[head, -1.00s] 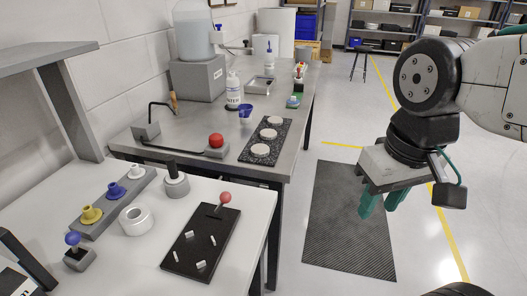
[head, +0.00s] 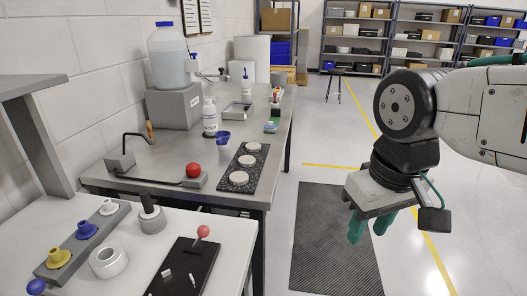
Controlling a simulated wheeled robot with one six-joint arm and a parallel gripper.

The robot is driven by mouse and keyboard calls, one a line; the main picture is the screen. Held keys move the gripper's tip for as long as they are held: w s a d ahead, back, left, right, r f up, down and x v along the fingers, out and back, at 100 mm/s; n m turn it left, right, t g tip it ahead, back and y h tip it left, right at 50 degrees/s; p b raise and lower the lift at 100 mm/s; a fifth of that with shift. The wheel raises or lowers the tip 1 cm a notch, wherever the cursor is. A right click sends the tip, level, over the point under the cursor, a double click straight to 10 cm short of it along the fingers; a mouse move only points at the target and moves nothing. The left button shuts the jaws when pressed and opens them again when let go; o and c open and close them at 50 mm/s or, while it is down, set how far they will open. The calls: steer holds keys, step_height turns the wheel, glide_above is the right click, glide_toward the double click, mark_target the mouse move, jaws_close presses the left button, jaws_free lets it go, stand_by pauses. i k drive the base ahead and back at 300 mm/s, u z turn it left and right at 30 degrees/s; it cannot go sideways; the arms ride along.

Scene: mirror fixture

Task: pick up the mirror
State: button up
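No object in the head view is clearly recognisable as a mirror. A shallow silver-edged square tray (head: 237,111) lies on the grey bench, but I cannot tell whether it holds a mirror. Three pale discs (head: 239,178) sit on a dark speckled plate on the same bench. My gripper (head: 370,228) hangs at the right over the floor, pointing down.
The grey bench (head: 152,177) also carries a rod fixture with a red ball (head: 194,170), bottles and a blue cup (head: 222,137). A nearer white bench (head: 139,255) holds knobs, a white ring (head: 108,261) and a black board (head: 184,268). The dark floor mat (head: 335,250) is clear.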

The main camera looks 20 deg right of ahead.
mark_target(246, 161)
steer(key=z, duration=1.15)
steer(key=i, duration=5.7)
steer(key=u, duration=4.75)
